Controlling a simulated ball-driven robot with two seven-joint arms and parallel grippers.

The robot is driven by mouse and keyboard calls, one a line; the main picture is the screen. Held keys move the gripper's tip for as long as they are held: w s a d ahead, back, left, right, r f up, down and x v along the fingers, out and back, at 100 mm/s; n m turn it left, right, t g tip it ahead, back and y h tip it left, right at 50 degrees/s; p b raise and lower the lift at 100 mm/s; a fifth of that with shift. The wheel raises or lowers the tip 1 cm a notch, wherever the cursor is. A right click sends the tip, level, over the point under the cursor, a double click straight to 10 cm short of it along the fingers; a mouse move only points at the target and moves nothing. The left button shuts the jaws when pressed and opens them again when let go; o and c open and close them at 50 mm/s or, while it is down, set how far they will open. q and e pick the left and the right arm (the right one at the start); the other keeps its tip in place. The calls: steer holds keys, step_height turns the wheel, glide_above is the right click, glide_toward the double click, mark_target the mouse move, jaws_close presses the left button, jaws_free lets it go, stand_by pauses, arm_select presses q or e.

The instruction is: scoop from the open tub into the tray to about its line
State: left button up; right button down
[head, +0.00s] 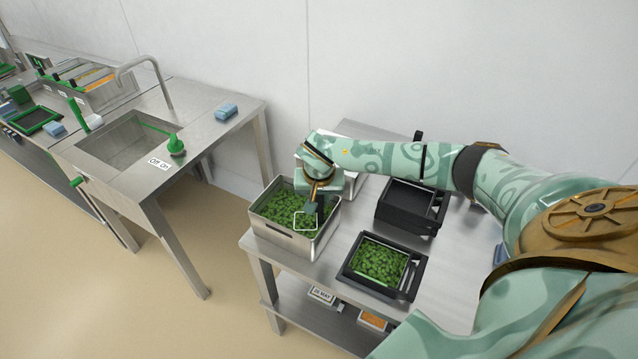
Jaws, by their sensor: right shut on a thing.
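The open tub (271,228) is a steel container of green leaves at the left end of the steel table. My right gripper (312,205) points down into the tub at its right side. It is shut on what looks like a scoop; a pale square rim (305,221) shows among the leaves below it. The gripper hides part of the scoop, and I cannot tell how full it is. The black tray (350,273) lies to the right of the tub, nearer to me, with green leaves in it. Its fill line cannot be made out. My left gripper is not in view.
A stack of black trays (405,211) stands behind the filled tray, close under my right arm. Labelled bins (321,295) sit on the shelf below.

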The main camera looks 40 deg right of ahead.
step_height(320, 180, up, 12)
steer(key=p, duration=1)
steer(key=shift+a+f, duration=0.1)
